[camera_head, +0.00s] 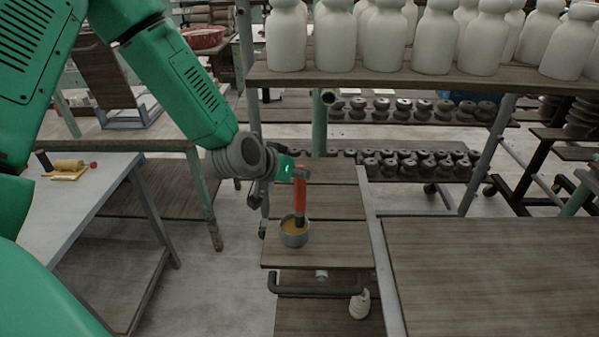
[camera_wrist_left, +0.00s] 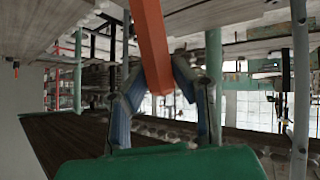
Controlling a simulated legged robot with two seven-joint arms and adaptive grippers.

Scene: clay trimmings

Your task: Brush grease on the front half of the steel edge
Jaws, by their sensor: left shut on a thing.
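My left gripper (camera_head: 300,174) is shut on the upper part of a brush with an orange-red handle (camera_head: 300,198). The brush hangs about upright, its dark lower end in the mouth of a small grey cup (camera_head: 294,239). The cup holds yellow-brown grease (camera_head: 289,226) and stands on a wooden shelf. In the left wrist view the orange handle (camera_wrist_left: 151,45) runs between the two fingers (camera_wrist_left: 158,105). A pale grey metal strip (camera_head: 385,275) runs beside the right-hand wooden top; I cannot tell whether it is the steel edge. My right gripper is out of view.
The slatted wooden shelf (camera_head: 340,238) has free room right of the cup. White bottle-shaped pieces (camera_head: 385,38) crowd a rack board above and behind. A small white piece (camera_head: 359,304) sits lower down. The right wooden top (camera_head: 490,275) is bare. A grey table (camera_head: 95,200) stands left.

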